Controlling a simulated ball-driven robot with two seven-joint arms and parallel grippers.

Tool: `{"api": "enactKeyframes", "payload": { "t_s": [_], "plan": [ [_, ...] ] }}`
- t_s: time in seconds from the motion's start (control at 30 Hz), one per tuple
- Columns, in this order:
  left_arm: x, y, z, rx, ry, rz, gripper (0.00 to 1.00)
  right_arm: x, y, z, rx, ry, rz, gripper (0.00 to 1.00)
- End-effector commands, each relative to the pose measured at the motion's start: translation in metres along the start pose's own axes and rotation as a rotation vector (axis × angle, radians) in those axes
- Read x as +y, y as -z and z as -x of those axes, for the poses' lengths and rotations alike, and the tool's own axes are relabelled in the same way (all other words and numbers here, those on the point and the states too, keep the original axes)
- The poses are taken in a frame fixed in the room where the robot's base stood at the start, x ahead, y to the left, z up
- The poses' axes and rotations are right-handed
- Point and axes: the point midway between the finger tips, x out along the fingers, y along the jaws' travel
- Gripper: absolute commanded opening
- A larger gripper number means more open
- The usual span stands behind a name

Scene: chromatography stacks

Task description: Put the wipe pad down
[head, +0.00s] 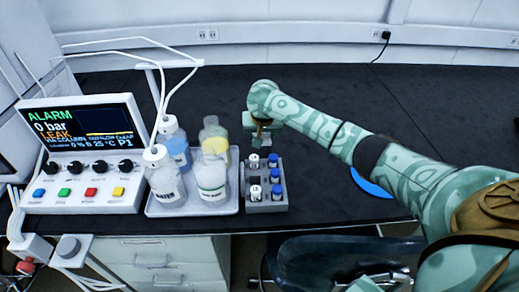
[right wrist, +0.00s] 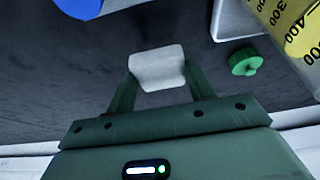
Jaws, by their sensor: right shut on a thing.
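The wipe pad (right wrist: 157,68) is a small whitish block with rounded corners. In the right wrist view it sits between the two green fingers of my right gripper (right wrist: 157,80), which is shut on it. Dark bench top shows behind the pad; I cannot tell how far above the bench it is. In the head view my right gripper (head: 262,132) points down behind the vial rack, right of the bottles, and the pad is hidden there. My left gripper is not in view.
A tray (head: 192,211) of several bottles and a vial rack (head: 267,207) stand near the front edge. A pump unit (head: 80,195) showing ALARM and LEAK is at left. A green cap (right wrist: 245,62) lies near the pad. A blue disc (head: 370,184) lies right. The back-right bench (head: 440,110) is clear.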

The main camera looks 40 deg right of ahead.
Motion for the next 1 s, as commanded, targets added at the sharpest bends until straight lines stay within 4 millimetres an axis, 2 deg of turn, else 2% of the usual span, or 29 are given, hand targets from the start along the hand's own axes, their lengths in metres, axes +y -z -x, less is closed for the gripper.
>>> {"api": "enactKeyframes", "payload": {
  "t_s": [0.2, 0.33, 0.7, 0.73, 0.8, 1.0],
  "plan": [
    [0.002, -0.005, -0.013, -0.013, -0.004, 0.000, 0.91, 0.000, -0.009, -0.023, -0.002, -0.001, 0.000, 0.35],
    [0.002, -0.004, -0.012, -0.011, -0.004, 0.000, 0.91, 0.000, -0.016, -0.037, 0.000, 0.000, -0.002, 0.35],
    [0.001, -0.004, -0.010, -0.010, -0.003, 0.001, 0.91, 0.000, -0.017, -0.042, 0.001, 0.001, -0.001, 0.35],
    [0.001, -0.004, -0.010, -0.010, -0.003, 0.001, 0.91, 0.000, -0.017, -0.042, 0.002, 0.002, -0.001, 0.59],
    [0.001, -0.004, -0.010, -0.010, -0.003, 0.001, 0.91, 0.000, -0.017, -0.042, 0.002, 0.002, -0.001, 0.75],
    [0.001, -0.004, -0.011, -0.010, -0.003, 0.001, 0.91, 0.000, -0.017, -0.042, 0.002, 0.001, -0.001, 0.75]
  ]
}}
